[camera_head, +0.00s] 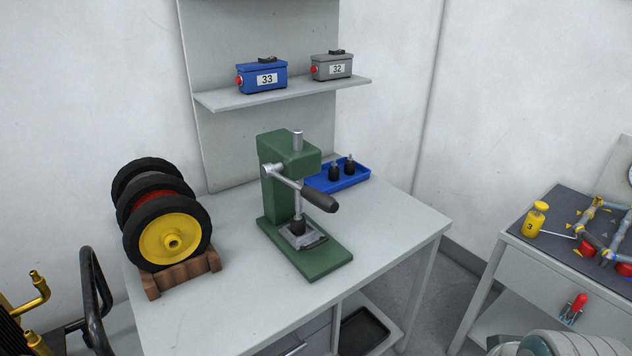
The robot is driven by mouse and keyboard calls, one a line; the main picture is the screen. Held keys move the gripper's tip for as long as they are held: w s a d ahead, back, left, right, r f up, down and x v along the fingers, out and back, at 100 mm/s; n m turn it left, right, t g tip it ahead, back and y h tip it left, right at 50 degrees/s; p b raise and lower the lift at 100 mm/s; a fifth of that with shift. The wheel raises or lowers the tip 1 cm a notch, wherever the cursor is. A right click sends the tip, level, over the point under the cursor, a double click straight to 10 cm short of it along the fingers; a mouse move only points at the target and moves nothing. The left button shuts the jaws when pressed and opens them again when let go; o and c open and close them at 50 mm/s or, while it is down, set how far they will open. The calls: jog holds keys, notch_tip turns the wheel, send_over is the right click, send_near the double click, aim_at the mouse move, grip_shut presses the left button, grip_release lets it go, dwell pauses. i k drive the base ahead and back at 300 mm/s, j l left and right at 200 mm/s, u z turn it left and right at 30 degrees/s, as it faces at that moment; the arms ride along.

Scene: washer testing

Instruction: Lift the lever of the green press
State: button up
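The green press (288,205) stands upright on the grey table, on a flat green base. Its lever (286,181) runs from a pivot on the left side of the head, slanting down toward the front right. It ends in a dark grip (320,201) that sticks out in front of the ram. The ram reaches down to a small dark part in a metal fixture (301,236) on the base; whether they touch is hard to tell. I do not see my gripper, and nothing is holding the lever.
Wheels on a wooden stand (182,274) are left of the press. A blue tray (340,180) with two dark parts sits behind it. A shelf (300,88) above holds a blue box (262,77) and a grey box (332,67). The table (385,225) is clear to the right.

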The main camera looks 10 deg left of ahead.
aim_at(327, 203)
jog(key=k+j+z, duration=0.1)
jog(key=j+z, duration=0.25)
jog(key=j, duration=0.25)
jog(key=k+j+z, duration=0.2)
jog(key=k+j, duration=0.55)
jog(key=j, duration=0.15)
jog(key=k+j, duration=0.3)
jog(key=k, duration=0.15)
jog(key=k+j+u, duration=0.1)
jog(key=k+j, duration=0.15)
jog(key=k, duration=0.2)
jog(key=i+l+z, duration=0.15)
jog(key=i, duration=0.3)
jog(key=i+l+z, duration=0.15)
jog(key=i+l, duration=0.15)
jog(key=i, duration=0.1)
